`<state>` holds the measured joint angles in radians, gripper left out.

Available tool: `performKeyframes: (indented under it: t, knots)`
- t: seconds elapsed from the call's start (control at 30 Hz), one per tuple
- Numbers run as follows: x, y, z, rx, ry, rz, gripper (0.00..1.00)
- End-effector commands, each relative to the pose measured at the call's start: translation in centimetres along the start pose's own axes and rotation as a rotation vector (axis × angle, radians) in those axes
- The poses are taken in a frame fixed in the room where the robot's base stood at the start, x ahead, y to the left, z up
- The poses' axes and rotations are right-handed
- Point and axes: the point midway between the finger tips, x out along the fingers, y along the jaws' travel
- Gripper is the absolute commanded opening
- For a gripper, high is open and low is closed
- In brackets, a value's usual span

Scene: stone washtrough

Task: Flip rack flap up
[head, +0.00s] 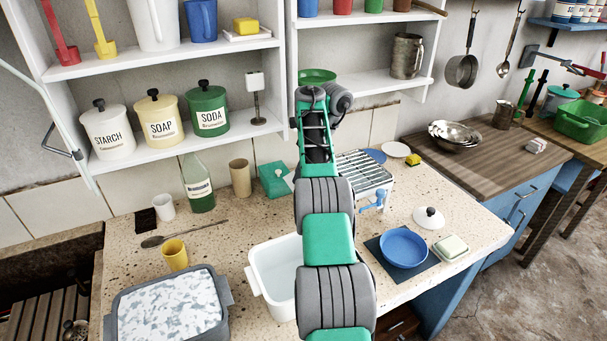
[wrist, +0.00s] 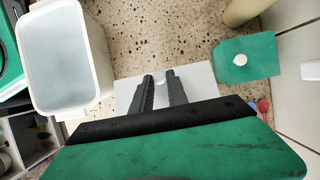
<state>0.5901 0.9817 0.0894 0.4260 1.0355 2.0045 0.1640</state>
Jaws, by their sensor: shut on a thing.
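My gripper (wrist: 160,76) shows in the wrist view, its two dark fingers close together over a pale grey flat panel (wrist: 200,82), which looks like the rack flap. The fingers are shut on a small light part between them; I cannot tell its exact shape. In the head view the slatted metal rack (head: 362,174) stands on the speckled counter, with a blue fitting on its front. My arm covers the rack's left side, and my gripper and the panel are hidden there. The panel appears roughly flat, low over the counter.
A white tub (head: 272,268) stands in front, left of my arm; it also shows in the wrist view (wrist: 68,55). A green box with a white knob (head: 273,182) is behind. A blue bowl (head: 404,247) is right of my arm. Shelves (head: 185,143) hang above.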

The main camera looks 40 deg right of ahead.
Motion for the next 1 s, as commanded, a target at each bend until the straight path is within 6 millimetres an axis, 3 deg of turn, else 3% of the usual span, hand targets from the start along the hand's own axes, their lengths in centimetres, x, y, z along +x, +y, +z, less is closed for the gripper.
performKeyframes:
  t: [0.27, 0.3, 0.57, 0.83, 1.0]
  knots:
    - [-0.4, -0.2, 0.1, -0.002, 0.010, -0.011, 0.00]
    - [-0.4, -0.2, 0.1, -0.002, 0.011, -0.011, 0.20]
    - [-0.2, -0.1, 0.2, -0.001, 0.007, -0.006, 0.41]
    - [-0.3, -0.1, 0.2, 0.000, 0.005, -0.003, 0.41]
    - [-2.4, -0.1, 0.4, 0.001, 0.004, -0.003, 0.41]
